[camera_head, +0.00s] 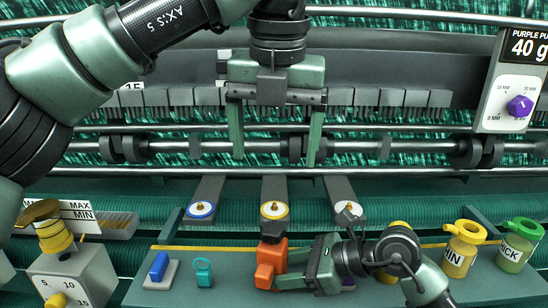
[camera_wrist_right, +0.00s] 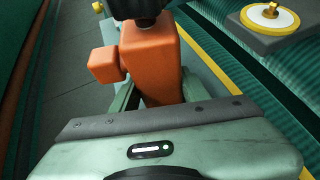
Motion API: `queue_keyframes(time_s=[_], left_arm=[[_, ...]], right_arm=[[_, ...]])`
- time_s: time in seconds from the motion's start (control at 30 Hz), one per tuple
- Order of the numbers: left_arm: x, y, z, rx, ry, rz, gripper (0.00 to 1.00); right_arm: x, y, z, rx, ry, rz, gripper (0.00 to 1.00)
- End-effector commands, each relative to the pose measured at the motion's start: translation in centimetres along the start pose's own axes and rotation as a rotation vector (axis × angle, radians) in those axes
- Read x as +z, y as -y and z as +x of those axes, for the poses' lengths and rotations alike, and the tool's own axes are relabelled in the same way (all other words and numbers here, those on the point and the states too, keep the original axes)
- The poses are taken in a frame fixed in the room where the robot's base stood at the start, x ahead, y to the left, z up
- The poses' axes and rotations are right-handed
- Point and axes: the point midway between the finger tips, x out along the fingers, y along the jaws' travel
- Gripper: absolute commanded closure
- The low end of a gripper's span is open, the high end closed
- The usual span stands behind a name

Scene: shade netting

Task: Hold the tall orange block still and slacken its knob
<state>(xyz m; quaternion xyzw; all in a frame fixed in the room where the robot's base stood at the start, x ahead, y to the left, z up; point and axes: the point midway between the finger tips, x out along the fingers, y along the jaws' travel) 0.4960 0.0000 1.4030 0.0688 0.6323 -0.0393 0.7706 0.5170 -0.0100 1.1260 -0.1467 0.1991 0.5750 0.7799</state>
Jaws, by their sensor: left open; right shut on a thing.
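The tall orange block (camera_head: 273,257) stands upright on the grey-green bench, front centre. A dark knob-like piece (camera_head: 271,230) sits on its top and a small orange cube-shaped part juts from its side. My right gripper (camera_head: 285,268) reaches in from the right and is shut on the block. In the right wrist view, the orange block (camera_wrist_right: 152,65) stands between its fingers, with the dark top piece (camera_wrist_right: 143,8) cut off by the frame's upper edge. My left gripper (camera_head: 273,160) is open and empty, pointing down, above and behind the block, well apart from it.
A blue block (camera_head: 159,266) and a teal ringed piece (camera_head: 203,272) stand left of the orange block. Yellow (camera_head: 462,250) and green (camera_head: 519,246) jars stand at right. Three arms with round discs (camera_head: 274,210) lie behind. A dial box (camera_head: 64,275) is at left.

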Motion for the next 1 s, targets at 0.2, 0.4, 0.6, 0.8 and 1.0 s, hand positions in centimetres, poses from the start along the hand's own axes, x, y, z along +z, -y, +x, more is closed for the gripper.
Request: queue_keyframes(time_s=[0.2,0.4,0.6,0.8,1.0], left_arm=[[0.0,0.0,0.0,0.0,0.0,0.0,0.15],[0.0,0.0,0.0,0.0,0.0,0.0,0.15],[0.0,0.0,0.1,0.0,0.0,0.0,0.15],[0.0,0.0,0.1,0.0,0.0,0.0,0.15],[0.0,0.0,0.1,0.0,0.0,0.0,0.15]], right_arm=[[0.0,0.0,0.0,0.001,0.0,0.0,0.46],[0.0,0.0,0.0,0.001,0.0,0.0,0.29],[0.0,0.0,-0.1,0.0,0.0,0.0,0.29],[-0.1,0.1,-2.4,-0.004,-0.003,-0.001,0.29],[-0.1,0.1,-6.7,-0.005,-0.004,-0.001,0.29]])
